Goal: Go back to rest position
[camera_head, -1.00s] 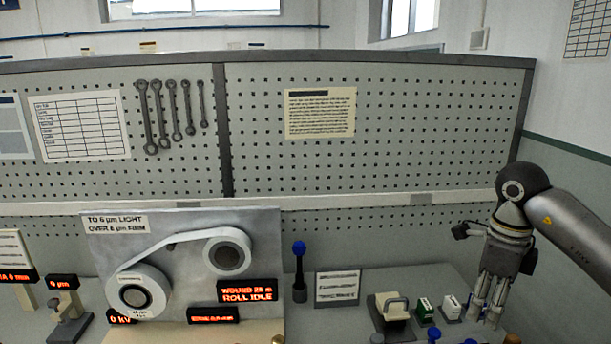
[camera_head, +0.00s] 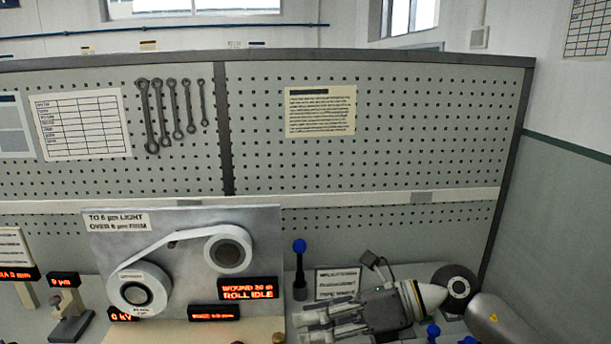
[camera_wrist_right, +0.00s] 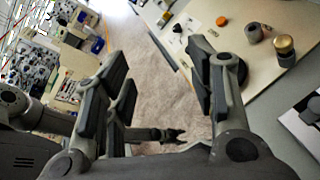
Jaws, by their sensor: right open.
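In the head view my right gripper (camera_head: 308,327) is at the bottom right of centre, lying nearly level with its fingers pointing left. Its two fingers are apart and nothing is between them. In the right wrist view its fingers (camera_wrist_right: 160,72) also stand apart and empty, with floor and table edges beyond. My left gripper is outside the head view. A dark jaw-like shape (camera_wrist_right: 168,135) low in the wrist view may be it, but its jaws are too small to read.
The winding machine (camera_head: 262,235) with two rolls stands left of my right gripper. A blue-topped post (camera_head: 299,262) and a small sign (camera_head: 338,281) stand just behind the gripper. A pegboard (camera_head: 420,130) closes off the back. Blue knobs (camera_head: 433,331) show at the bottom edge.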

